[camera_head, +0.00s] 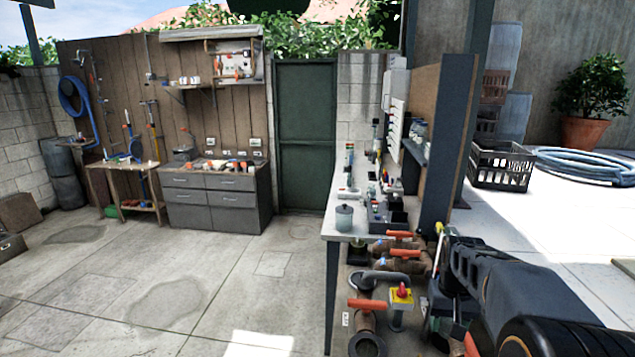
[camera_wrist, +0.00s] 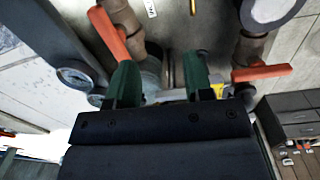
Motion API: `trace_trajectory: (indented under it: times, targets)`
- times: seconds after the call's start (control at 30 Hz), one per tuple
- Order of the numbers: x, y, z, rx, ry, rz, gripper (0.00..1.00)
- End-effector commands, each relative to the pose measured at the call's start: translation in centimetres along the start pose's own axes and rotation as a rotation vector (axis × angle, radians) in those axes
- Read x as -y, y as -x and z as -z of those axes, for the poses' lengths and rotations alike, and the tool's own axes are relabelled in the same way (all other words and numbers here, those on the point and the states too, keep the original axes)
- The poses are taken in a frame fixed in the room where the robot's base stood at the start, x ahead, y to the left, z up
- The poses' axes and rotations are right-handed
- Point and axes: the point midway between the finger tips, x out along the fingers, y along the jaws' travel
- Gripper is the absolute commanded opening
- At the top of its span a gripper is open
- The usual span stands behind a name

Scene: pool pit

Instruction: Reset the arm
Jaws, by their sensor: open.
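My gripper (camera_wrist: 163,78) shows in the wrist view with its two dark green fingers apart and nothing visible between them. Brown pipework lies beyond the fingertips, with a red-orange valve handle (camera_wrist: 107,35) to the left and another red-orange handle (camera_wrist: 262,73) to the right. In the head view my black arm (camera_head: 515,285) reaches in from the lower right toward the pipework beside the workbench. The fingers are hard to make out there. I cannot tell whether they touch any pipe.
The pipework has orange handles (camera_head: 367,304) and a yellow box with a red knob (camera_head: 401,296). A workbench (camera_head: 345,226) carries a grey canister and small items. Drawers (camera_head: 217,200) stand at the back. A black crate (camera_head: 502,167) stands right.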

Motion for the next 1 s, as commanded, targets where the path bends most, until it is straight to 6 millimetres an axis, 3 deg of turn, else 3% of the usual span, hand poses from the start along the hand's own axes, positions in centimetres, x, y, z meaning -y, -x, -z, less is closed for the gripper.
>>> trace_trajectory:
  times: [0.03,0.2,0.43,0.67,1.0]
  targets:
    - [1.4,0.5,-2.1,-0.052,0.014,0.004,0.47]
    - [5.0,0.8,-8.1,-0.204,0.056,0.031,0.47]
    - [7.4,1.0,-13.9,-0.325,0.14,0.061,0.47]
    - [8.4,2.9,-15.3,-0.414,0.192,0.079,0.47]
    - [8.4,2.9,-15.3,-0.416,0.193,0.079,0.47]
